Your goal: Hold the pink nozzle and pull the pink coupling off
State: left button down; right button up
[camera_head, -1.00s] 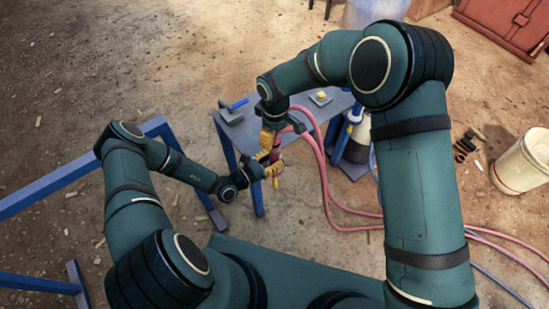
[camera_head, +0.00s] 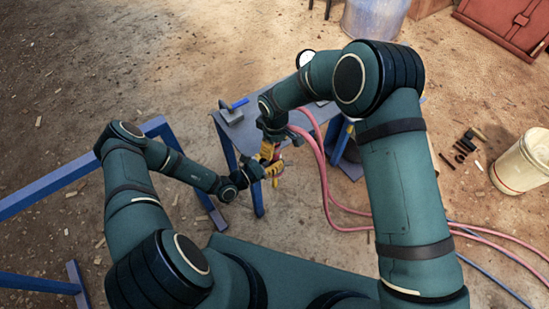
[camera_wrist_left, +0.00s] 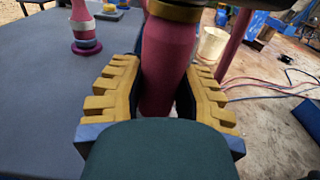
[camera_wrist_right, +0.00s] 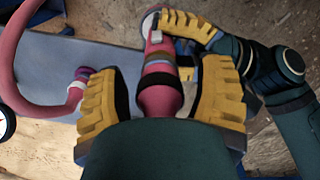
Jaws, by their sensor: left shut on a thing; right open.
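My left gripper (camera_wrist_left: 165,100) is shut on the pink nozzle (camera_wrist_left: 168,60), a smooth pink body with a brass-coloured band at its top in the left wrist view. My right gripper (camera_wrist_right: 163,100) is open, with its yellow fingers on either side of the pink coupling (camera_wrist_right: 160,100). Gaps show between the coupling and both fingers. Dark and brownish bands lie above the coupling, towards the left gripper (camera_wrist_right: 190,28). In the head view, both grippers meet near the table's front corner, and the right gripper (camera_head: 268,150) largely hides the pink parts.
The grey table (camera_head: 236,130) carries a blue-handled tool (camera_head: 233,110). Another pink fitting with coloured rings (camera_wrist_left: 84,30) stands on the table. Pink hoses (camera_head: 322,180) run right across the ground. A blue frame (camera_head: 80,180) is at left, a white bucket (camera_head: 525,162) at right.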

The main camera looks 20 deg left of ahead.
dwell(0.6)
grip_shut()
jog(key=shift+r, duration=0.15)
jog(key=shift+r, duration=2.85)
pick_arm(q)
jog(key=c, duration=0.7)
grip_release()
